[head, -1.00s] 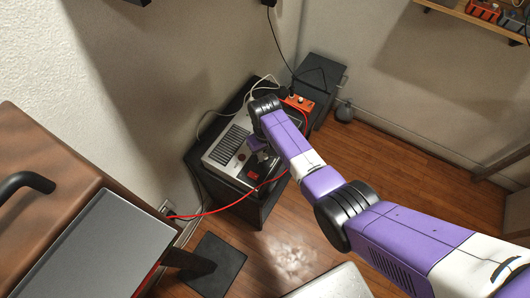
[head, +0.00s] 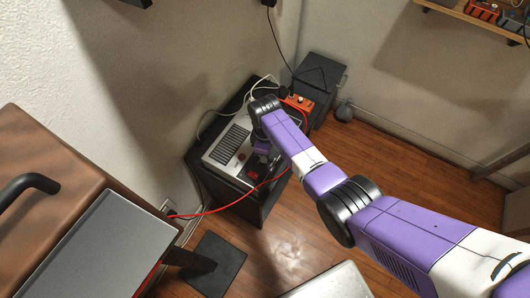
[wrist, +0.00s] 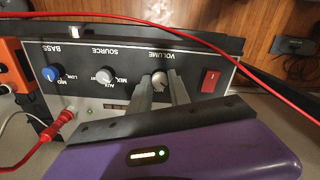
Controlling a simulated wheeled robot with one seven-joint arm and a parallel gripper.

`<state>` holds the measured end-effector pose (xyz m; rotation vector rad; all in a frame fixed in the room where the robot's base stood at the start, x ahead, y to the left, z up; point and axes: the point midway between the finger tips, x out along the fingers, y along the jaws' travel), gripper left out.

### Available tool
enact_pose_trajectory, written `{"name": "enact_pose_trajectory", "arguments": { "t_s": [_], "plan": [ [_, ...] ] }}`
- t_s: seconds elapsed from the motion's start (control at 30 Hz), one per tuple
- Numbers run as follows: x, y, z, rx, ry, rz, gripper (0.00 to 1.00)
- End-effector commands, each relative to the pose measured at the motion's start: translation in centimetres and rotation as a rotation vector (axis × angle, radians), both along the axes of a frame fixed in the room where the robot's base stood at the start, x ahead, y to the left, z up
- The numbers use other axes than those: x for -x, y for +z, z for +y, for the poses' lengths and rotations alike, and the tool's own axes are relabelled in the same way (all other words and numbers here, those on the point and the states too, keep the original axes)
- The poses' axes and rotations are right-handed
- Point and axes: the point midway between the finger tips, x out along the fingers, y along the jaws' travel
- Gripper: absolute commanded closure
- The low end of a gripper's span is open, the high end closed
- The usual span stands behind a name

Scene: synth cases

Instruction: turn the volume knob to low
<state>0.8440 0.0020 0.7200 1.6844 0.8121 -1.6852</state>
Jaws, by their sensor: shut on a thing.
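The volume knob (wrist: 158,78) is a small pale round knob under the upside-down word VOLUME on a dark front panel (wrist: 130,98) in the wrist view. My gripper (wrist: 161,87) has its two grey fingers either side of this knob and is shut on it. The fingers cover part of the knob, and I cannot read its pointer or low mark. In the head view, the silver and black amplifier (head: 229,141) stands on a black stand, with my gripper (head: 262,149) at its right part. The knob cannot be made out there.
The source knob (wrist: 105,76) and blue bass knob (wrist: 50,73) sit left of the volume knob, and a red switch (wrist: 212,79) sits right. A red cable (wrist: 130,18) crosses above the panel. An orange box (head: 298,103) is behind the amplifier.

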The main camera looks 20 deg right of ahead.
Motion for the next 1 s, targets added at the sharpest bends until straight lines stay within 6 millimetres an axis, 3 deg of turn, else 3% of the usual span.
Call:
{"name": "enact_pose_trajectory", "arguments": {
  "t_s": [0.77,0.8,0.9,1.0],
  "plan": [
    [-0.01,0.0,0.0,0.0,0.1,0.0,1.0],
    [-0.01,0.0,0.0,0.0,0.1,0.0,0.71],
    [-0.01,0.01,0.0,0.0,0.1,0.0,0.55],
    [-0.01,0.0,0.01,0.0,0.099,0.0,0.55]
  ]
}}
